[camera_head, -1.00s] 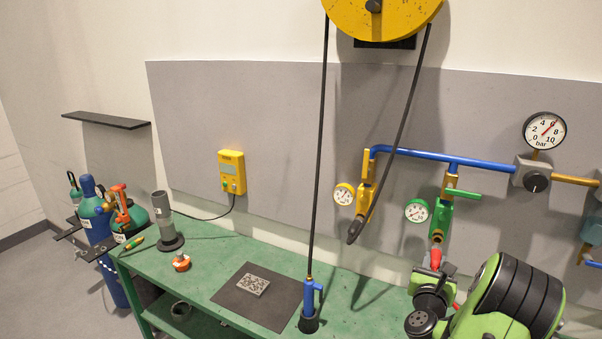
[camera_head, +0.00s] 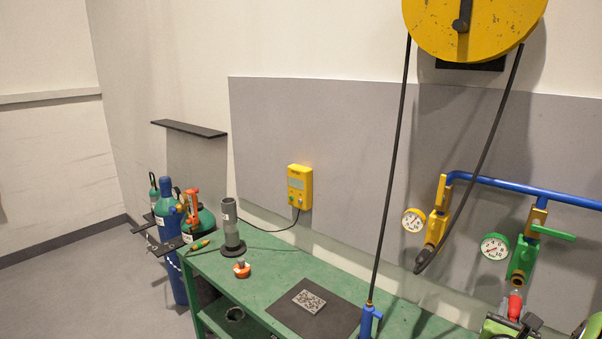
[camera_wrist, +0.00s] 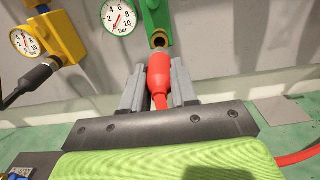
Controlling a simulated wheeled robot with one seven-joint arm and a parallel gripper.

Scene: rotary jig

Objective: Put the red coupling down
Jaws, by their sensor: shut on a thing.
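The red coupling (camera_wrist: 179,82) is between the two grey fingers of my gripper (camera_wrist: 160,92) in the wrist view. The gripper is shut on it. Its top end is close below the brass outlet of the green valve (camera_wrist: 154,18); I cannot tell whether they touch. In the head view the red coupling (camera_head: 515,303) shows at the lower right, under the green valve (camera_head: 526,256). My gripper (camera_head: 512,325) is partly cut off there. A red hose (camera_wrist: 300,156) shows at the right of the wrist view.
The green bench (camera_head: 262,284) holds a dark mat (camera_head: 342,317) with a speckled plate (camera_head: 309,301), a grey cylinder (camera_head: 230,222) and an orange-and-white part (camera_head: 242,268). A yellow valve (camera_head: 438,228) with a black hose is left of the green one. A blue-handled tool (camera_head: 369,323) hangs from the reel.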

